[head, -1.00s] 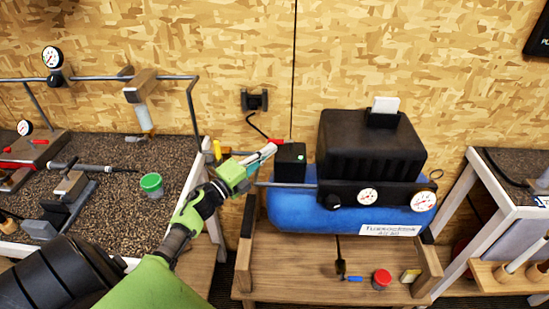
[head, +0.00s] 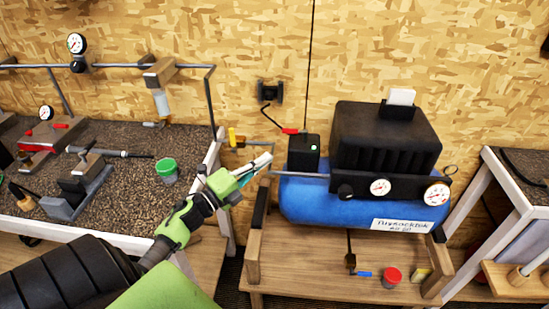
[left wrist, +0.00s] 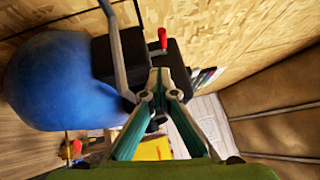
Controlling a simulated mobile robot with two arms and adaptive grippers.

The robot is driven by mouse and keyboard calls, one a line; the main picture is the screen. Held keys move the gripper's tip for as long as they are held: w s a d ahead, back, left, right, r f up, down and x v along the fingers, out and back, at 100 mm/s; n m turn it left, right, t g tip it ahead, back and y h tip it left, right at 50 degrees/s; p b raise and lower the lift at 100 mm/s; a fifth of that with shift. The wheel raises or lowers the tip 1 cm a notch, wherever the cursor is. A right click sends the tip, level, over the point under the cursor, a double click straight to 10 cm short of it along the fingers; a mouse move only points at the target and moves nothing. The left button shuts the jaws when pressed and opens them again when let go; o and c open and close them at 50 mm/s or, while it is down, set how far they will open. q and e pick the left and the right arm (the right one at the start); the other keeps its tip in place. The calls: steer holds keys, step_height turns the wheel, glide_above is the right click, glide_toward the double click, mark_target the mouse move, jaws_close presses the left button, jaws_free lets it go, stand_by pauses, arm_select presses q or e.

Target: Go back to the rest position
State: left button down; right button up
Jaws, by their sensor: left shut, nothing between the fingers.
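My left gripper (head: 255,168) reaches in from the lower left of the head view. Its fingers are shut with nothing between them, in front of the gap between the workbench and the air compressor. In the left wrist view the closed fingertips (left wrist: 160,85) show before the compressor's black box. The red switch lever (head: 291,131) on the black box (head: 303,153) stands to the right of the gripper, apart from it. My right gripper is not in view.
The blue compressor (head: 325,200) sits on a wooden stand (head: 300,275) at right. A workbench (head: 120,190) at left holds a green-lidded jar (head: 166,170) and tools. A red-lidded jar (head: 391,277) sits on the stand. A metal rail (head: 211,105) rises above the bench.

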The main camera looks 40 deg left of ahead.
arm_select(q)
steer(key=s+d+f+n+g+y, duration=0.8)
steer(key=s+f+n, duration=0.5)
steer(key=n, duration=0.4)
steer(key=s+d+f+n+g+h, duration=0.1)
steer(key=s+d+f+g+h, duration=0.2)
steer(key=s+d, duration=0.4)
steer(key=s+d+f+n+g+h, duration=0.1)
steer(key=s+d+n+g+h, duration=0.1)
steer(key=s+d+g, duration=0.45)
steer(key=s+d+f, duration=0.1)
steer(key=s+f, duration=0.2)
steer(key=f, duration=2.3)
steer(key=s+a+f, duration=0.2)
steer(key=s+f, duration=1.4)
steer(key=s, duration=0.1)
steer(key=shift+a+f+m+g+b, duration=0.3)
steer(key=shift+a+m+g+b, duration=0.05)
steer(key=shift+a+m+g, duration=0.1)
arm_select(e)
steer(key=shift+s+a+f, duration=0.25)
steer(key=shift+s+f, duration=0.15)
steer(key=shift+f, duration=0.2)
